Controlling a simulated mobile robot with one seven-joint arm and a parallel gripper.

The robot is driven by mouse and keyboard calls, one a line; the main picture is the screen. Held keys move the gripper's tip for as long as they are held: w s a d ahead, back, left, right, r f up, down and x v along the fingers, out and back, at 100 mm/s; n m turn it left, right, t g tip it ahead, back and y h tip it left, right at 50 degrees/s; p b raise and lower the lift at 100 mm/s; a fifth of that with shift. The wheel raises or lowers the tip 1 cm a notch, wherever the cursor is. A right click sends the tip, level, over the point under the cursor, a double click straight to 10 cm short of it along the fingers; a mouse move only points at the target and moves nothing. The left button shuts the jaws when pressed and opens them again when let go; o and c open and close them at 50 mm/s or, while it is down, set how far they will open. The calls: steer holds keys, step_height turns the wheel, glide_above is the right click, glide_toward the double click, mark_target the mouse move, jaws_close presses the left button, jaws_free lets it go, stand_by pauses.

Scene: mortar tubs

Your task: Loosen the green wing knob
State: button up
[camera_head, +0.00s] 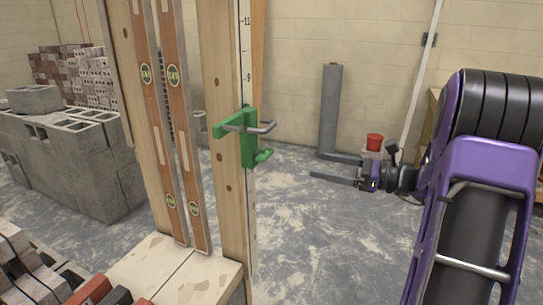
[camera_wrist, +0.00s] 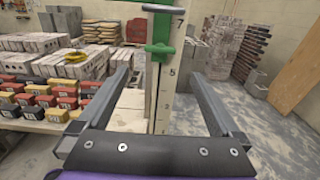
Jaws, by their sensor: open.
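The green wing knob (camera_head: 263,155) sits low on the right side of a green clamp bracket (camera_head: 249,140). The bracket is fixed on a wooden post (camera_head: 229,190) with a marked scale strip, and a grey bent rod crosses its top. In the wrist view the wing knob (camera_wrist: 160,52) shows beyond my fingertips, roughly midway between them, in front of the scale strip. My gripper (camera_head: 316,165) is to the right of the post, pointing at it, open and empty. Its two fingers also show wide apart in the wrist view (camera_wrist: 158,62). A clear gap separates them from the knob.
Two spirit levels (camera_head: 175,120) lean left of the post on a pale block top. Grey blocks (camera_head: 85,160) are stacked further left. A grey roll (camera_head: 330,105) and a red bucket (camera_head: 374,142) are behind my gripper. The floor right of the post is free.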

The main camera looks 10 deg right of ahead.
mark_target(270, 155)
steer(key=b+x, duration=0.1)
steer(key=x, duration=1.3)
steer(key=shift+w+a+f, duration=0.1)
steer(key=shift+w+a, duration=0.1)
steer(key=shift+a, duration=0.05)
steer(key=c, duration=1.1)
